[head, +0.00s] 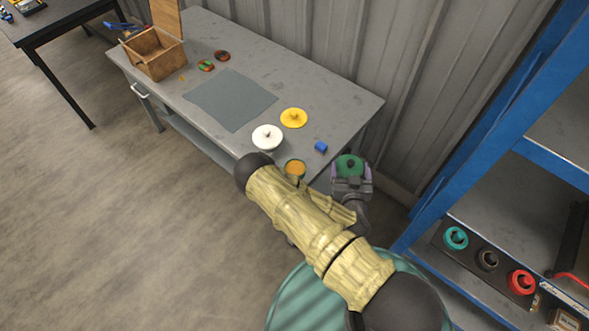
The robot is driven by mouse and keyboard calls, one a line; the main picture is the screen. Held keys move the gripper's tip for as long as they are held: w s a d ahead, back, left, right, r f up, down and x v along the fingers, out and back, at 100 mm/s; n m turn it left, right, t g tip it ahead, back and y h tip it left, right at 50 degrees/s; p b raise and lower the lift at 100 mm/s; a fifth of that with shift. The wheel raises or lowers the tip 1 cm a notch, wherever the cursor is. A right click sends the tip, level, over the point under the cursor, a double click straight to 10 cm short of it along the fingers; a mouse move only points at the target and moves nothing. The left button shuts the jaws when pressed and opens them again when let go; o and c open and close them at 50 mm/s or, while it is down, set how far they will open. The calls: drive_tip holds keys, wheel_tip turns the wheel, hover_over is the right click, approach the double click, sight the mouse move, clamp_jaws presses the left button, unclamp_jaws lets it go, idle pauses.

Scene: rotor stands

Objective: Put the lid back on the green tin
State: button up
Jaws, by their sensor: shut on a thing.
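A green lid (347,161) with a dark knob is held in my gripper (352,174), which is shut on it off the table's right front corner. An open tin (295,168) with an orange inside stands at the table's front edge, left of the lid and apart from it. My arm partly covers this tin, and little of its outer wall shows, which looks greenish.
The grey table (330,105) also bears a white lidded pot (267,136), a yellow lid (293,118), a blue block (320,147), a grey mat (230,99) and a wooden box (153,55). A blue-framed shelf (490,115) stands to the right.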

drive_tip(key=w+a+f+m+h+b, duration=0.2)
drive_tip(key=w+a+f+b, duration=0.2)
drive_tip(key=w+a+b, duration=0.7)
drive_tip(key=h+b, duration=0.2)
drive_tip(key=b, duration=1.8)
hover_over(294, 171)
wheel_tip(294, 171, down, 3)
drive_tip(key=shift+s+m+g, duration=0.15)
drive_tip(key=shift+m+g, duration=0.15)
drive_tip(key=shift+m, duration=0.1)
drive_tip(key=shift+f, duration=0.15)
wheel_tip(294, 171, down, 6)
drive_tip(key=shift+f, duration=0.1)
drive_tip(key=shift+f+b, duration=0.35)
drive_tip(key=shift+f, duration=1.45)
